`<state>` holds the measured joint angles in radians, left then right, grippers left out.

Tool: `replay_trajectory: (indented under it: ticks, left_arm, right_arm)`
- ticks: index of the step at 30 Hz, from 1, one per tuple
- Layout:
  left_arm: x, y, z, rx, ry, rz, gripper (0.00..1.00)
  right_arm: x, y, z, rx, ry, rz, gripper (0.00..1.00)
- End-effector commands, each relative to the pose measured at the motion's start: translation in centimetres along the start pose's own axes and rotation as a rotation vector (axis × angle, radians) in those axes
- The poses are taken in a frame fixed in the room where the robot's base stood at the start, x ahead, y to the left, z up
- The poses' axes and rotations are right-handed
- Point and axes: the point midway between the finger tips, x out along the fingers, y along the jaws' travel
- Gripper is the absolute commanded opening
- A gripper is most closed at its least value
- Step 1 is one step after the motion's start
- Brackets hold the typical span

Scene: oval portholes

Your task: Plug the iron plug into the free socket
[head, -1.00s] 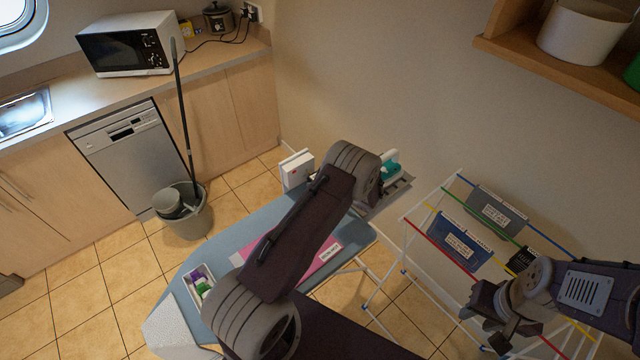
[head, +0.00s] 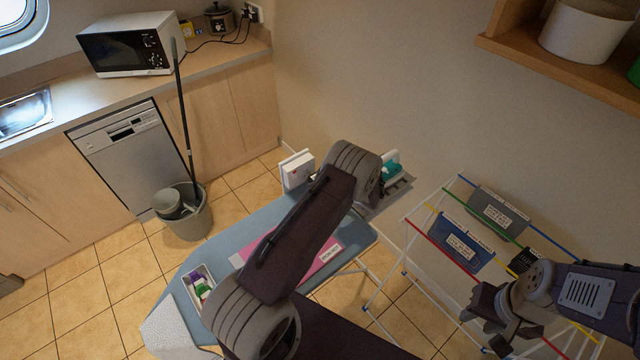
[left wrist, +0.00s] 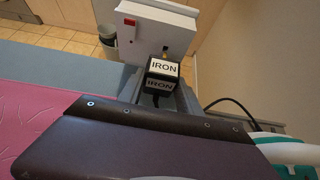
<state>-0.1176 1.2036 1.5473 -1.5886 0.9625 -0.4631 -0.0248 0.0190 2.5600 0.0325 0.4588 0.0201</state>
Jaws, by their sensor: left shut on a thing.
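The black iron plug (left wrist: 163,75), with white IRON labels, is held in my left gripper (left wrist: 160,90) in the left wrist view. It is in front of the lower part of a white socket box (left wrist: 152,30) with a red switch (left wrist: 129,22). I cannot tell whether the plug touches the box, and the socket holes are hidden. In the head view the socket box (head: 297,169) stands at the ironing board's far end; my left arm hides the plug. The teal and white iron (head: 391,166) rests beyond my left arm. My right gripper (head: 492,322) hangs empty by the drying rack; its opening is unclear.
The ironing board (head: 225,235) carries a pink cloth (head: 322,258) and a small tray (head: 192,284). A drying rack (head: 405,222) with cloths stands at right, below a wall shelf (head: 520,57). A mop bucket (head: 190,222) stands on the tiles at left.

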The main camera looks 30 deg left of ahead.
Motion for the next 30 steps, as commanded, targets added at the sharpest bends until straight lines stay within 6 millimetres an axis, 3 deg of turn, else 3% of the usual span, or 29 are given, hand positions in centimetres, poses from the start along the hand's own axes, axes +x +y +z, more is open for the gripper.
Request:
replay_trajectory:
  ticks: [30]
  left_arm:
    - [0.16,-0.02,0.13,0.0,-0.001,0.0,0.0]
  right_arm:
    - [0.48,0.01,0.05,0.0,0.0,0.0,0.36]
